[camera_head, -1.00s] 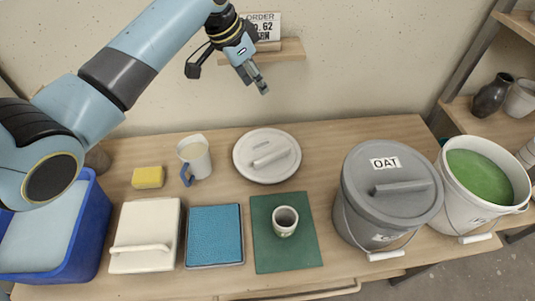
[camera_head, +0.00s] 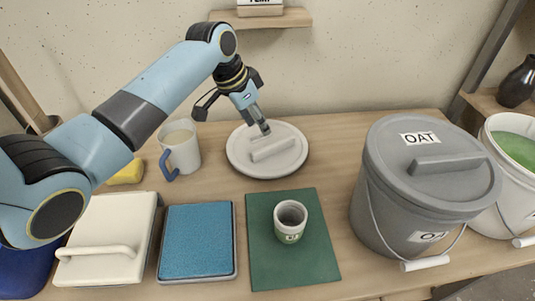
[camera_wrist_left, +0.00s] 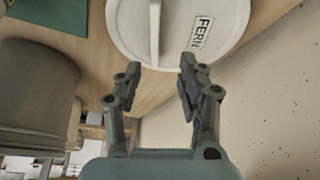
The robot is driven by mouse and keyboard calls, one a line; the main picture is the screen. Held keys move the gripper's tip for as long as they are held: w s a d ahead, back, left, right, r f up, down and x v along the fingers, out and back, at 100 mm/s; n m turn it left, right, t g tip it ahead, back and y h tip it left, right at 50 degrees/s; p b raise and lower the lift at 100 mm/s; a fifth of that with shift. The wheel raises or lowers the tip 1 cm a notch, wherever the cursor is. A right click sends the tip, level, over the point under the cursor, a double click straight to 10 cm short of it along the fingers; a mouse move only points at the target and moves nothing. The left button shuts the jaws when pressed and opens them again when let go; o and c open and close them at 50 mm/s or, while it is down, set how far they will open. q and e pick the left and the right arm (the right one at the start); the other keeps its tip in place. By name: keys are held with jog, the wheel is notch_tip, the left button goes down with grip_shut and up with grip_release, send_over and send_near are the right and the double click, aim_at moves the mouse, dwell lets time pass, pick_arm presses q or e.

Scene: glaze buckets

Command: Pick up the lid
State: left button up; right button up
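A round off-white lid (camera_head: 245,160) with a bar handle (camera_head: 272,149) lies on the table near the wall in the head view. In the left wrist view the lid (camera_wrist_left: 228,22) carries a FERN label. My left gripper (camera_head: 265,131) is above the lid's far part, behind the handle. In the left wrist view its fingers (camera_wrist_left: 160,68) are apart with nothing between them, and the lid's rim and handle lie ahead of them. A grey bucket (camera_head: 385,215) has its own grey OAT lid (camera_head: 390,150) on. My right gripper is not in view.
A mug (camera_head: 182,150) and yellow sponge (camera_head: 128,173) stand left of the lid. A green-glaze bucket (camera_head: 495,215) is at right.

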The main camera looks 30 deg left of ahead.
aim_at(273, 145)
pick_arm(q)
jog(key=x, duration=0.3)
jog(key=shift+w+d+f+b, duration=0.1)
jog(key=shift+f+b, duration=0.15)
jog(key=shift+b, duration=0.05)
jog(key=x, duration=0.2)
jog(key=b+x, duration=0.1)
jog(key=x, duration=0.1)
jog(key=shift+d+f, duration=0.2)
jog(key=shift+d, duration=0.25)
jog(key=shift+f, duration=0.35)
jog(key=shift+f, duration=0.1)
grip_shut()
